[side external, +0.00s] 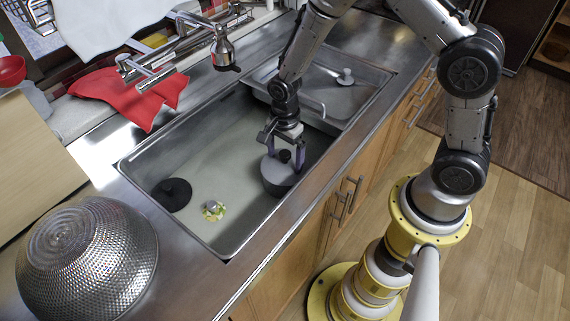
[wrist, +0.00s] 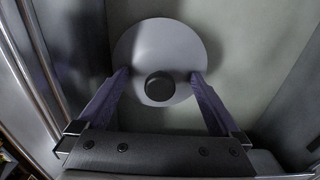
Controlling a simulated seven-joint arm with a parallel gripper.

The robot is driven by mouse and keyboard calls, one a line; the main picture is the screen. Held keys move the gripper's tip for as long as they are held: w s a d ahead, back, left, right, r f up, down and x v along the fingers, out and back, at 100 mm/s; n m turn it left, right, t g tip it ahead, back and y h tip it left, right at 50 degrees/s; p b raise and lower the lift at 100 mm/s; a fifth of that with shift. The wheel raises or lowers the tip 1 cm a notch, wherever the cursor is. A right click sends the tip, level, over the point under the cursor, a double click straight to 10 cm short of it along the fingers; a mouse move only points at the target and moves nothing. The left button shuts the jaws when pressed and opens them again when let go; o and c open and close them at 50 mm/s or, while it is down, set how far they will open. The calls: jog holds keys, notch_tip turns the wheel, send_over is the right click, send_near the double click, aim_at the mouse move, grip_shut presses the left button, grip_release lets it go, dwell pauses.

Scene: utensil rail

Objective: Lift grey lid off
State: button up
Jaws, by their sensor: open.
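The grey lid (side external: 280,172) is a round disc with a dark knob, in the sink basin near its front wall in the side view. It also shows from above in the wrist view (wrist: 160,48), with its black knob (wrist: 158,86) in the middle. My gripper (side external: 287,158) is open above the lid. In the wrist view my gripper's fingers (wrist: 158,76) stand on either side of the knob, with a gap on both sides. Dark sides show under the lid's rim in the side view, but what it covers is mostly hidden.
The steel sink (side external: 228,248) surrounds my gripper with raised walls. A perforated colander (side external: 85,262) sits upside down on the counter. A tap (side external: 222,52) stands behind the sink.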

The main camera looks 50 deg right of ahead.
aim_at(285, 153)
jog(key=c, duration=1.3)
jog(key=shift+s+f, duration=0.1)
jog(key=shift+c, duration=0.5)
jog(key=shift+r, duration=0.5)
grip_shut()
notch_tip(285, 153, up, 9)
jog(key=shift+r, duration=0.15)
